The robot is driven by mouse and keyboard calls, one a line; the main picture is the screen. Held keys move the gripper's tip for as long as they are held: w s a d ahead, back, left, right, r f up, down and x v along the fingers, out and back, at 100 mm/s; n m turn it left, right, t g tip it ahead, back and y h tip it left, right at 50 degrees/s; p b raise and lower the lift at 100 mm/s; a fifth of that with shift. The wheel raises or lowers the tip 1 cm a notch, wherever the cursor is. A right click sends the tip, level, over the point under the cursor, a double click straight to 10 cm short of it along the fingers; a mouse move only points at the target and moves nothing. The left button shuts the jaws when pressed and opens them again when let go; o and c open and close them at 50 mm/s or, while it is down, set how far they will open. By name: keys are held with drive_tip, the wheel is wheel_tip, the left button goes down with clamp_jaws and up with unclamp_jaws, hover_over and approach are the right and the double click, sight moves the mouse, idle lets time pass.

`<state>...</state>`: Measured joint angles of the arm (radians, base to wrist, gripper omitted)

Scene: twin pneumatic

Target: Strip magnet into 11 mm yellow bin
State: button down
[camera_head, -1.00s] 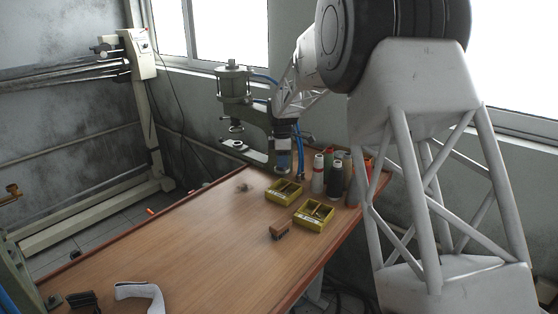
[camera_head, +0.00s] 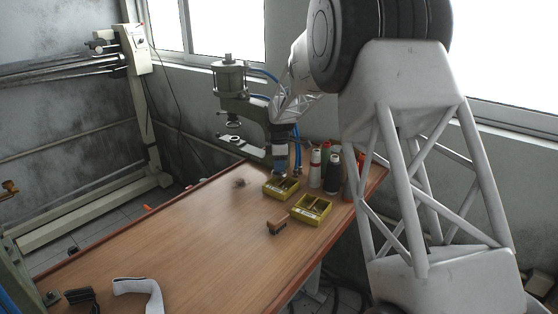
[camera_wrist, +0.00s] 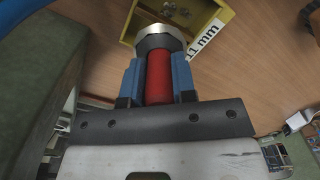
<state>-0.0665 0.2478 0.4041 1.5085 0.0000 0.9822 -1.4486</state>
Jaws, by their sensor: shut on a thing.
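My gripper (camera_wrist: 158,82) is shut on the red handle of the magnet (camera_wrist: 160,40), between its two blue fingers in the wrist view. The magnet's round silver head points away from me, toward the bin. The yellow bin labelled "11 mm" (camera_wrist: 222,15) lies beyond the head and holds small metal pieces. The magnet's head partly covers the bin; its far face is hidden. In the head view my gripper (camera_head: 281,168) is over the rear of two yellow bins (camera_head: 281,196). The other yellow bin (camera_head: 311,219) stands nearer; labels are unreadable there.
A green pneumatic press (camera_head: 240,105) stands close left of my gripper. Thread spools (camera_head: 333,175) stand right of the bins. A dark pile of small pieces (camera_head: 240,183) and a brown-topped block (camera_head: 277,226) lie on the table (camera_head: 190,240). The table's middle is clear.

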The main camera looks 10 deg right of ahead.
drive_tip(key=shift+f, duration=0.5)
drive_tip(key=shift+f, duration=0.45)
idle(1.1)
drive_tip(key=shift+s+d+f, duration=0.2)
drive_tip(key=shift+s+d, duration=1.05)
idle(1.0)
drive_tip(key=shift+r, duration=0.15)
wheel_tip(320, 180, up, 7)
idle(1.1)
drive_tip(key=shift+w, duration=0.1)
idle(0.4)
